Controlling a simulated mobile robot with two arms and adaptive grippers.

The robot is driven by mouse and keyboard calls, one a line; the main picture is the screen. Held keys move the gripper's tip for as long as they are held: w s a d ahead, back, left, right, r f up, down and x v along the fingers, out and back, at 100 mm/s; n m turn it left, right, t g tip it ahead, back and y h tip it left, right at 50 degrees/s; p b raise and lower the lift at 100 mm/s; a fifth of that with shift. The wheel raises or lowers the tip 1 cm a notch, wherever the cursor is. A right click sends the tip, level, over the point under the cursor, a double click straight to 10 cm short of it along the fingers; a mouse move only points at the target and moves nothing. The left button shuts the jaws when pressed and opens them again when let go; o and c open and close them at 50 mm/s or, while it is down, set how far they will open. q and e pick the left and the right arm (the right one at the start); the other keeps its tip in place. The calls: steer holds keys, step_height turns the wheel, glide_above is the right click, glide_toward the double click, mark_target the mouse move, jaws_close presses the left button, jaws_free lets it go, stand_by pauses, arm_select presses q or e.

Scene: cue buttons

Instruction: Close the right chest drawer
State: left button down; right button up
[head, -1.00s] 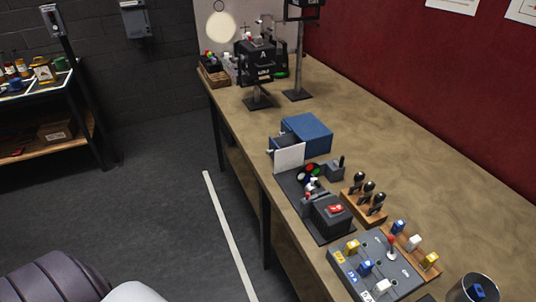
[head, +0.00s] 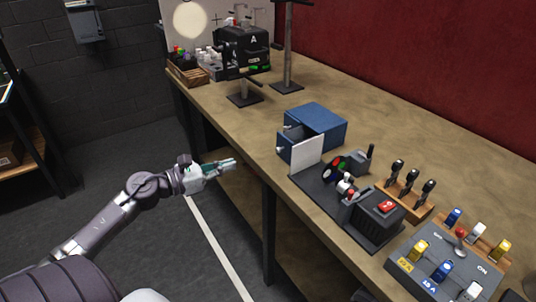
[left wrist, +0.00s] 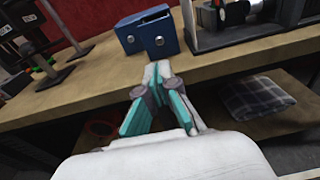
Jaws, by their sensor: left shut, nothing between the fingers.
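The blue chest (head: 322,122) stands on the workbench, its front towards the bench's near edge. Its right drawer (head: 290,143) is pulled partway out, with a small pale knob on its front. The left drawer's knob shows farther back, and that drawer looks in. In the left wrist view the chest (left wrist: 135,20) is ahead, with the right drawer (left wrist: 164,47) jutting forward. My left gripper (head: 234,162) is shut and empty, off the bench's front edge and apart from the drawer. In the left wrist view its fingertips (left wrist: 159,66) point towards the drawer front. My right gripper is not in view.
A white panel (head: 307,157) stands close beside the open drawer, by a dark base with buttons. A control box (head: 448,262) and wooden racks are farther right. The wooden bench edge (head: 250,165) lies between gripper and chest.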

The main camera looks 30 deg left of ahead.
arm_select(q)
steer(key=p, duration=0.1)
glide_toward(277, 149)
steer(key=p+x, duration=0.2)
steer(key=x, duration=0.4)
steer(key=shift+w+f, duration=0.15)
steer(key=shift+w, duration=0.2)
steer(key=shift+w+d+f, duration=0.15)
steer(key=shift+w, duration=0.15)
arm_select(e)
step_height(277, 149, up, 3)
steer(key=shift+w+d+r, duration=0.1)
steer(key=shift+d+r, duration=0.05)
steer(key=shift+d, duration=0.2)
